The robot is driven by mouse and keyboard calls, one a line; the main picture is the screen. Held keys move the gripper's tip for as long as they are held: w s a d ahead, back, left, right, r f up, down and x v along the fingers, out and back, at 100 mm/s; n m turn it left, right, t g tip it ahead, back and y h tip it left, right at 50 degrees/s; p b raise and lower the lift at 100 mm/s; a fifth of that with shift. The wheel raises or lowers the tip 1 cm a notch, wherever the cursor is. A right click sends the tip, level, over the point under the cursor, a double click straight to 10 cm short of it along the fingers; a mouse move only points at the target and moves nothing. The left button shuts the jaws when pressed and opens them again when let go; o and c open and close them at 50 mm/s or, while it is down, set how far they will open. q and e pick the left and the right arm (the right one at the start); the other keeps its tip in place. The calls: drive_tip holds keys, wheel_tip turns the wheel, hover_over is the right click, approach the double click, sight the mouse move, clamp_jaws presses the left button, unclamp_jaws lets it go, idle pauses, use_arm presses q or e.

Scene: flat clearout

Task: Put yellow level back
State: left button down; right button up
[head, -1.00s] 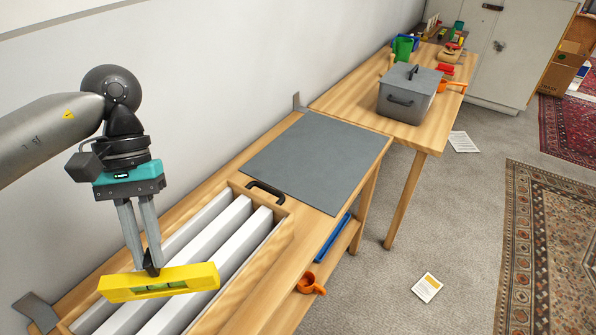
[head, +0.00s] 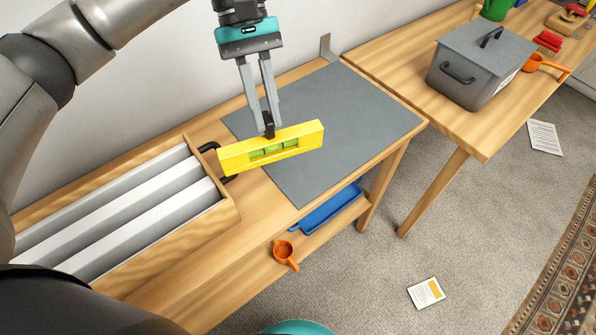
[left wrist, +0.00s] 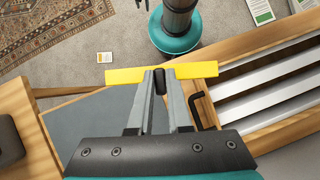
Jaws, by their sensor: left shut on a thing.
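The yellow level (head: 300,136) is a bar with green vials in its side. My left gripper (head: 268,132) is shut on its middle and holds it roughly level in the air. In the head view it hangs over the grey mat's left edge, by the black handle (head: 208,148) of the slotted drawer. The level also shows in the left wrist view (left wrist: 200,71), with my left gripper's fingertips (left wrist: 160,82) on its middle. The slotted wooden drawer (head: 190,236) has white dividers, and its channels look empty. My right gripper is not in view.
The grey mat (head: 345,125) on the bench is bare. A blue tray (head: 330,208) and an orange cup (head: 284,251) sit on the shelf below. A grey lidded box (head: 460,85) stands on the far table. Papers (head: 426,293) lie on the carpet.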

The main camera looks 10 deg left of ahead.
use_arm(q)
drive_tip(key=w+d+r+n+t+b, duration=0.1)
drive_tip(key=w+n+t+b, duration=0.35)
drive_tip(key=n, duration=0.65)
drive_tip(key=w+r+n+t+b, duration=0.25)
drive_tip(key=n+t+b, duration=0.2)
drive_tip(key=n, duration=0.55)
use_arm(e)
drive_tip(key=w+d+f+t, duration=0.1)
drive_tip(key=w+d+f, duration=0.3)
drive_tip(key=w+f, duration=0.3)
use_arm(q)
drive_tip(key=shift+t, duration=0.3)
wheel_tip(320, 180, down, 21)
drive_tip(key=b, duration=0.5)
drive_tip(key=shift+r+b, duration=0.2)
drive_tip(key=shift+b, duration=0.2)
drive_tip(key=shift+w, duration=0.1)
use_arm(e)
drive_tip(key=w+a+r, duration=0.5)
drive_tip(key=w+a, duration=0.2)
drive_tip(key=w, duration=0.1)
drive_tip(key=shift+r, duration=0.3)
